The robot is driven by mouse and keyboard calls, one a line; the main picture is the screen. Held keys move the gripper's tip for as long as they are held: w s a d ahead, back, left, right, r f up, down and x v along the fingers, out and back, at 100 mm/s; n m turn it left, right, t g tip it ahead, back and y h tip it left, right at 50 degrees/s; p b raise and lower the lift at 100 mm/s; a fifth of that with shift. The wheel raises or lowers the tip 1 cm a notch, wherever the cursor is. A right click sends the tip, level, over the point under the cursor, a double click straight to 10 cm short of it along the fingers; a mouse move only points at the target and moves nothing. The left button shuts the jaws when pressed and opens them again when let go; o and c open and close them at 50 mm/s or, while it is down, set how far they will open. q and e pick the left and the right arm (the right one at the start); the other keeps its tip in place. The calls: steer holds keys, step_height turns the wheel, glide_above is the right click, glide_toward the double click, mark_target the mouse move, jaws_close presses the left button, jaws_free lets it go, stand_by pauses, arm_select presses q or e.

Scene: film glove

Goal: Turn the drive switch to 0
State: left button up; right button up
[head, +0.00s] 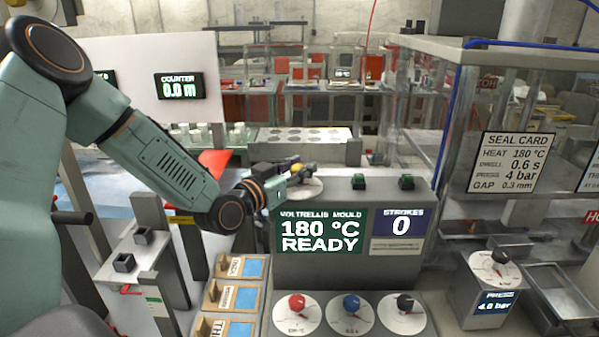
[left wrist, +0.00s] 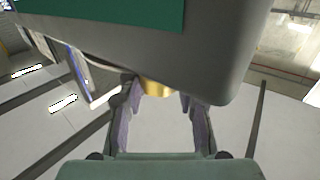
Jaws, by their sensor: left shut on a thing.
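A knob with a yellow top (head: 297,167) stands on a round white dial (head: 309,190) on top of the grey console, at its left end; it seems to be the drive switch, but no label on it is readable. My left gripper (head: 301,174) reaches it from the left and is shut on it. The gripper hides much of the knob and dial, so I cannot tell its setting. In the left wrist view the yellow knob (left wrist: 157,89) sits between the two fingers of the gripper (left wrist: 155,104). My right gripper is not in view.
The console display (head: 320,232) reads 180 °C READY, and the strokes display (head: 401,226) reads 0. Red (head: 297,303), blue (head: 351,304) and black (head: 404,303) knobs are below. A glass enclosure stands right.

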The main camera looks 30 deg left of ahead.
arm_select(q)
steer(key=n+y+b, duration=0.1)
steer(key=y, duration=0.1)
steer(key=n+y+b, duration=0.2)
steer(key=y, duration=0.1)
steer(key=shift+d+f+y, duration=0.1)
steer(key=shift+d+y, duration=0.05)
steer(key=shift+y, duration=0.15)
steer(key=shift+n+g+y+b, duration=0.35)
steer(key=shift+n+g+y, duration=0.15)
steer(key=shift+n+y, duration=0.45)
steer(key=shift+n+g+y, duration=0.4)
steer(key=shift+n+y, duration=0.25)
steer(key=shift+y, duration=0.4)
steer(key=n+g+y, duration=0.1)
steer(key=n+y, duration=0.1)
steer(key=y, duration=0.1)
steer(key=shift+g, duration=0.4)
steer(key=n+g+y+p, duration=0.1)
steer(key=n+g+y, duration=0.3)
steer(key=shift+g, duration=0.4)
steer(key=shift+n+g+y+p, duration=0.35)
steer(key=shift+n+g+y, duration=0.65)
steer(key=shift+n+g, duration=0.45)
steer(key=shift+g, duration=0.45)
steer(key=shift+r, duration=0.2)
